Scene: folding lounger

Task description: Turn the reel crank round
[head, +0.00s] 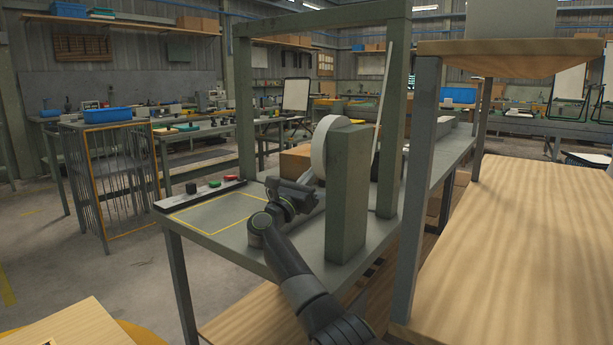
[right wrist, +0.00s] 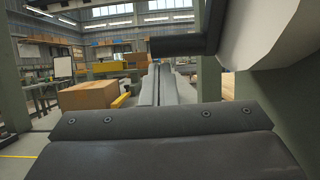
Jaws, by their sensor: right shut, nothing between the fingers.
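The reel is a pale disc (head: 321,150) mounted on a thick green post (head: 348,195) on the grey workbench. In the right wrist view the reel (right wrist: 270,30) fills the upper right, and a dark cylindrical crank handle (right wrist: 178,44) sticks out leftward from it. My right gripper (head: 308,181) is close beside the lower part of the reel; its fingers (right wrist: 162,84) are shut and empty. The handle appears just above and ahead of the fingertips, and I cannot tell whether they touch. In the head view the handle is hard to separate from the dark gripper. My left gripper is not in view.
A cardboard box (head: 296,161) sits behind the reel; it shows in the right wrist view (right wrist: 90,94). Small red and green items lie on the bench's left edge. A green frame (head: 245,110) rises around the bench. A wooden-topped table (head: 530,240) stands at right.

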